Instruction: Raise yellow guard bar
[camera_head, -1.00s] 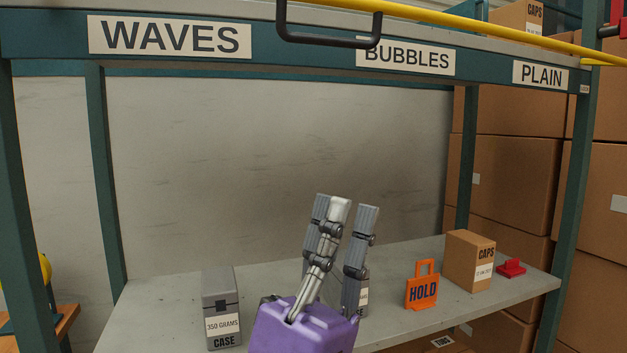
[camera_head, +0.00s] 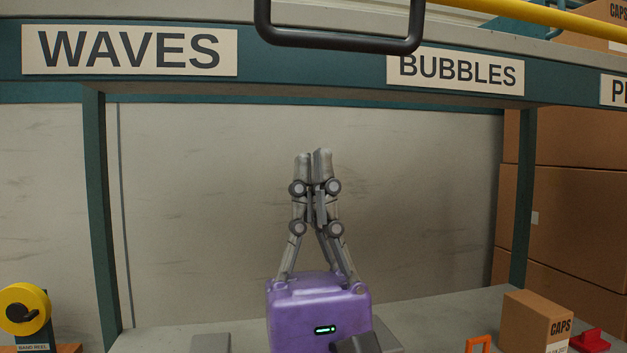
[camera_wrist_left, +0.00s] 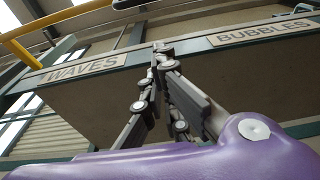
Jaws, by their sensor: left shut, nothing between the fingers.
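The yellow guard bar (camera_head: 535,16) runs along the top of the shelf frame at the upper right in the head view. A black handle (camera_head: 340,42) hangs in front of the beam between the WAVES and BUBBLES signs. In the left wrist view the yellow bar (camera_wrist_left: 60,27) shows at the upper left. My left gripper (camera_head: 313,154), with its purple body, points upward below the handle, apart from it. Its fingers are together and empty. It also shows in the left wrist view (camera_wrist_left: 162,50), pointing up toward the beam. My right gripper is not in view.
The beam carries a WAVES sign (camera_head: 130,50) and a BUBBLES sign (camera_head: 455,73). On the shelf at the right stand a CAPS box (camera_head: 530,322), an orange sign (camera_head: 478,344) and a red object (camera_head: 590,341). A yellow reel (camera_head: 22,308) is at the left. Stacked cartons (camera_head: 560,200) stand behind.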

